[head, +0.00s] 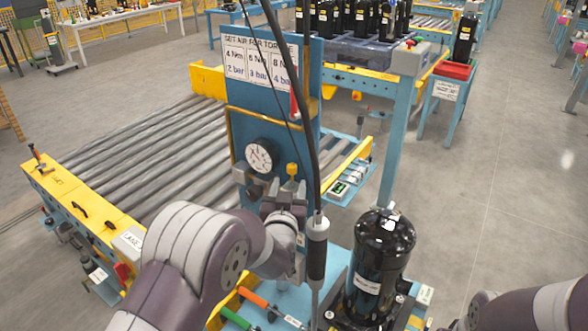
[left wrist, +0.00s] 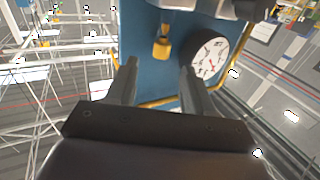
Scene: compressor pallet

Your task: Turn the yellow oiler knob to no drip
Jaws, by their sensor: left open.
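The yellow oiler knob (head: 292,169) is on the blue panel (head: 238,112), just right of the round gauge (head: 259,156). In the left wrist view the knob (left wrist: 162,46) shows near the top centre, in front of the blue panel. My left gripper (head: 286,190) is at the panel, just below the knob in the head view. In the left wrist view its two fingers (left wrist: 158,68) are spread apart, with the knob beyond the tips and between them. Nothing is held. I cannot tell whether a finger touches the knob. My right gripper is out of view.
A hanging tool (head: 317,250) on a dark hose is close to the right of my left gripper. A black compressor (head: 381,255) stands to the right of it. Screwdrivers (head: 258,299) lie below. A roller conveyor (head: 150,150) is at the left.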

